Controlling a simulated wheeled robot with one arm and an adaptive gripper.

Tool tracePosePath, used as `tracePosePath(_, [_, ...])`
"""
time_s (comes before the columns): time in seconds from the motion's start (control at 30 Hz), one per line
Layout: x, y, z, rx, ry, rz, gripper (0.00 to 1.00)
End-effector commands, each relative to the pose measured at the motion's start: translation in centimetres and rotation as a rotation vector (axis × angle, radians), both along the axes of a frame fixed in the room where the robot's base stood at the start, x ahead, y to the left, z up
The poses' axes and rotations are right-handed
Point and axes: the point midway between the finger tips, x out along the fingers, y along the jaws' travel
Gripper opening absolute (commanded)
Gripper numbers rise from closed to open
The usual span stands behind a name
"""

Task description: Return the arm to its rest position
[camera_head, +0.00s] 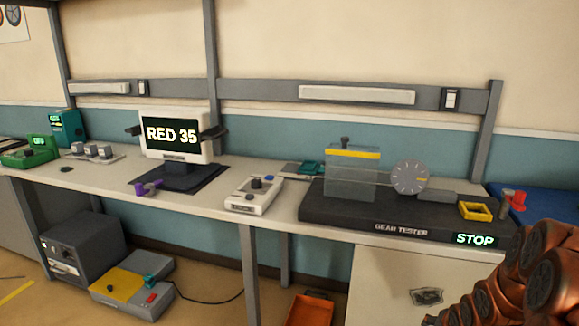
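My arm (525,275), with copper-orange links, fills the lower right corner of the head view. Its links are seen close up in front of the bench's right end. My gripper cannot be made out; the end of the arm is cut off or hidden, so its fingers do not show.
On the floor stand a dark box (80,253), a yellow-topped unit (130,287) and an orange bin (308,312).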

Motion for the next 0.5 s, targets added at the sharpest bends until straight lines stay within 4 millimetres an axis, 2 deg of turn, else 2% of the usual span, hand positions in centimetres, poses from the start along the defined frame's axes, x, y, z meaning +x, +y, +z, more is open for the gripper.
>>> tracePosePath(0.03, [-0.4,1.0,2.6,-0.02,0.026,0.024,0.64])
tracePosePath(0.27, [-4.1,5.1,9.5,-0.08,0.18,0.115,0.64])
tracePosePath(0.5, [-9.1,9.7,16.4,-0.113,0.33,0.218,0.64])
